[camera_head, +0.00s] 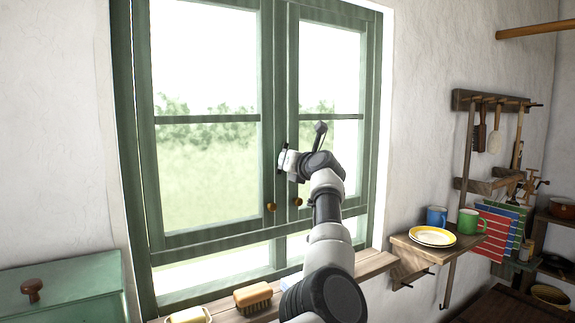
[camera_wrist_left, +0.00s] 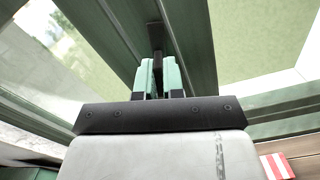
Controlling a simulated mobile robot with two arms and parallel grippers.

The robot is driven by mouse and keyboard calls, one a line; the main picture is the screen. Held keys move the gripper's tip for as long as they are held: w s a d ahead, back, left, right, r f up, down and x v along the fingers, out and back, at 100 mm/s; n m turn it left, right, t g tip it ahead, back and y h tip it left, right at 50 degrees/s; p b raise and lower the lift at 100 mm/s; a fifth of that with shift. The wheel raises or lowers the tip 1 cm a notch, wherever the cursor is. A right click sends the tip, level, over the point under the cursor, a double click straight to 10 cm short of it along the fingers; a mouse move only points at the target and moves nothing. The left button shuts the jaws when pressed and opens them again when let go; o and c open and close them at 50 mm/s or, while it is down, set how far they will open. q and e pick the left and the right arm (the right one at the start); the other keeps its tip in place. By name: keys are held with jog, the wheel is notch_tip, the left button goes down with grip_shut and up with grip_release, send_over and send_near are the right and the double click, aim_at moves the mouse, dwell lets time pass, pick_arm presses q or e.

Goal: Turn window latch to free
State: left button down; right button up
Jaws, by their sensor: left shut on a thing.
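The green window (camera_head: 276,110) has two sashes that meet at a middle stile. My left gripper (camera_head: 284,160) is at this stile, about mid-height, with the arm reaching up from below. In the left wrist view, the two pale green fingers (camera_wrist_left: 158,75) are shut on a dark window latch (camera_wrist_left: 156,40). The latch stands out from the green frame and its lower part is between the fingers. The head view does not show the latch clearly, as my gripper covers it. My right gripper is not in view.
Two round knobs (camera_head: 271,207) sit low on the sashes. A brush (camera_head: 253,297) and a soap dish (camera_head: 188,316) lie on the wooden sill. At right, a shelf (camera_head: 408,243) holds a yellow-rimmed plate (camera_head: 432,236) and two mugs (camera_head: 437,217).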

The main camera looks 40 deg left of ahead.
pick_arm(q)
jog(key=shift+f+n, duration=0.25)
jog(key=shift+n, duration=1.35)
jog(key=c, duration=1.3)
grip_release()
jog(key=shift+o, duration=0.3)
jog(key=shift+r, duration=0.15)
jog(key=shift+d+b, duration=0.15)
jog(key=shift+b, duration=0.2)
jog(key=b+v, duration=0.4)
jog(key=v, duration=0.6)
jog(key=shift+d+b, duration=0.3)
jog(key=shift+b, duration=0.05)
